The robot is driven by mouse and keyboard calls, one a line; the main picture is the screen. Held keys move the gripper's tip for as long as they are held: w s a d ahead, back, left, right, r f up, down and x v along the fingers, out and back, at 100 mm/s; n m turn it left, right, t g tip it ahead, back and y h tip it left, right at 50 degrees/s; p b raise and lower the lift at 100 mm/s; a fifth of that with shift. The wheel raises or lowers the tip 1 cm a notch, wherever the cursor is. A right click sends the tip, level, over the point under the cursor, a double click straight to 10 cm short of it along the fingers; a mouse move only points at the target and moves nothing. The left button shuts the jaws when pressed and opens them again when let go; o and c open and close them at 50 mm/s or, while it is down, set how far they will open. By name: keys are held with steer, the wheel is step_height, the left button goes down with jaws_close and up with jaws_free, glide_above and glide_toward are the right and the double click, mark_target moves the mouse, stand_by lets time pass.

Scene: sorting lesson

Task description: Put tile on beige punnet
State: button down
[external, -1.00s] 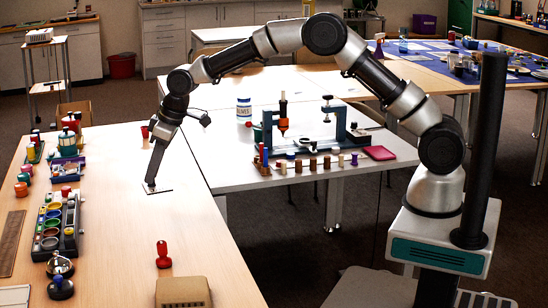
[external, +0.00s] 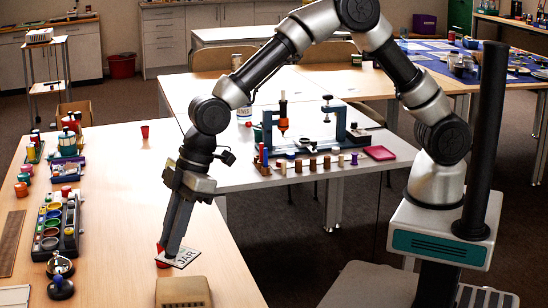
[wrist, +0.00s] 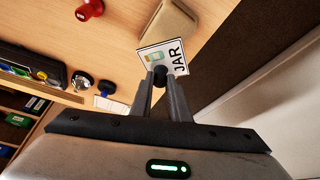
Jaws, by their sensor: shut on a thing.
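The tile (external: 186,259) is a small white card with "JAR" printed on it. It also shows in the wrist view (wrist: 180,53), with a small picture beside the letters. The beige punnet (external: 184,291) stands near the table's front edge, just below the tile in the external view. It also shows in the wrist view (wrist: 168,22), partly behind the tile.
A red stamp-like object (external: 162,257) stands close behind the gripper, partly hidden. A dark rack of coloured cups (external: 68,228) and a bell (external: 60,265) lie to the left. The table's right edge is close to the punnet. The table middle is clear.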

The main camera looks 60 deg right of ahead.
steer(key=shift+f+b, duration=0.5)
steer(key=shift+f, duration=3.05)
steer(key=shift+f, duration=0.2)
steer(key=c, duration=1.7)
jaws_free()
steer(key=shift+r, duration=0.1)
steer(key=shift+r, duration=0.3)
steer(key=p+v, duration=0.2)
steer(key=v, duration=0.9)
steer(key=shift+d+r, duration=0.25)
